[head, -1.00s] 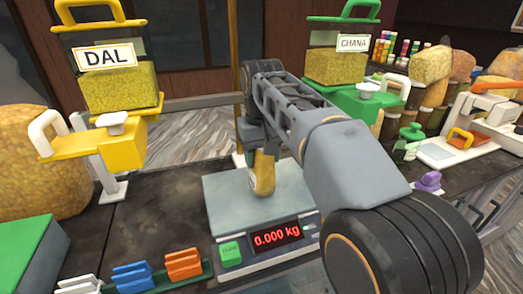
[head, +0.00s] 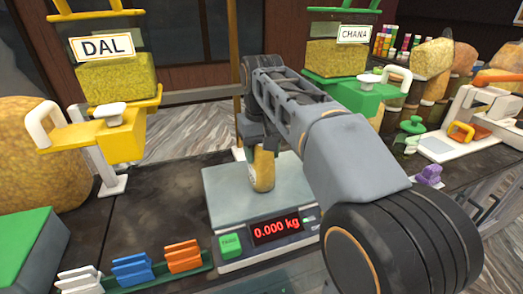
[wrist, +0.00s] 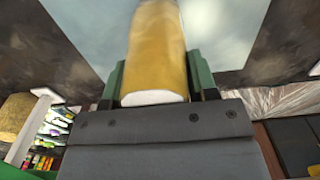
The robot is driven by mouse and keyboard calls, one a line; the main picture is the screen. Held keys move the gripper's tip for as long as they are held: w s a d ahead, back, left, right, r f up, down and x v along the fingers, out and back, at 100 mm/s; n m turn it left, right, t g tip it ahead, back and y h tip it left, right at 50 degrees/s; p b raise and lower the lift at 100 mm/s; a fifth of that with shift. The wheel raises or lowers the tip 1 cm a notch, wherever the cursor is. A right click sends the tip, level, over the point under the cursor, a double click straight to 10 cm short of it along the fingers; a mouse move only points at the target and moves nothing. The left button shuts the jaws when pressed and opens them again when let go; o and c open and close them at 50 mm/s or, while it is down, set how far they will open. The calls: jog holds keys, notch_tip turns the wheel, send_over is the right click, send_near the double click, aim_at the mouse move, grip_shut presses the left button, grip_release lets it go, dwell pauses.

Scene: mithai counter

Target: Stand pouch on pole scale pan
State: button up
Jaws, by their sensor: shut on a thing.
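The pouch (head: 263,172) is yellow with a pale label, upright in the head view, just above or at the scale pan; I cannot tell whether it touches. My gripper (head: 261,150) is shut on its upper part, and the arm hides some of it. In the wrist view the yellow pouch (wrist: 157,55) sits between the green fingers, its near end white. The scale pan (head: 225,190) is a pale grey square plate. The scale's red display (head: 277,228) reads 0.000 kg, with a green button (head: 230,245) at its left.
A yellow DAL dispenser (head: 115,85) stands left, a green CHANA dispenser (head: 335,60) behind right. Coloured clips (head: 132,268) line the front left. A purple clip (head: 429,175) lies right.

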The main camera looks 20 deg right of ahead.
jog(key=shift+f, duration=0.15)
jog(key=o, duration=1.3)
